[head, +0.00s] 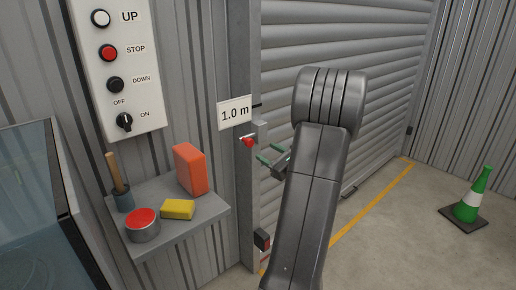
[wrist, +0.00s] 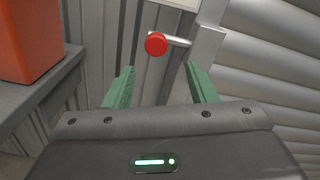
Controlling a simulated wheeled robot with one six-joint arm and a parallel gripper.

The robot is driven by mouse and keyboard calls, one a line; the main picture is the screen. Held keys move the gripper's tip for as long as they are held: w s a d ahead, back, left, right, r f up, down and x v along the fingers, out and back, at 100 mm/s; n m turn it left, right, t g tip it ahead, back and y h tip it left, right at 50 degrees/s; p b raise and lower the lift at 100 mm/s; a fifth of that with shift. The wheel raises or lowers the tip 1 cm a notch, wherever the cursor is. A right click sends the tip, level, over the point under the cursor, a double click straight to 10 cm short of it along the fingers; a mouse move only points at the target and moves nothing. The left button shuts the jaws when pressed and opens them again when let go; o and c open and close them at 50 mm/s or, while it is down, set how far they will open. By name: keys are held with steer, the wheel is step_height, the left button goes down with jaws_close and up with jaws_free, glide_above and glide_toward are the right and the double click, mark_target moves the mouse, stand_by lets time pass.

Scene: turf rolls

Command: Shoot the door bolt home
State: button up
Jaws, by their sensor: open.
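The door bolt has a red round knob (head: 249,142) on a short metal bar beside the roller door's edge, below the "1.0 m" sign. The knob also shows in the wrist view (wrist: 156,43), with its bar (wrist: 177,40) running right to a grey bracket (wrist: 207,50). My gripper (head: 272,153) has green fingers, and in the wrist view it (wrist: 160,85) is open and empty. The knob appears between and beyond the fingertips, apart from them. The roller door (head: 375,60) is down where I see it; my arm hides part of it.
A grey shelf (head: 190,222) at left holds an orange block (head: 190,169), a yellow sponge (head: 178,209), a red-topped tin (head: 142,224) and a cup with a wooden handle. A control panel (head: 122,75) hangs above. A green cone (head: 468,195) stands on open floor at right.

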mark_target(251, 145)
steer(key=v, duration=0.4)
steer(key=shift+s, duration=0.1)
steer(key=x, duration=1.4)
steer(key=shift+s+a, duration=0.2)
steer(key=shift+s, duration=0.15)
steer(key=shift+f, duration=0.1)
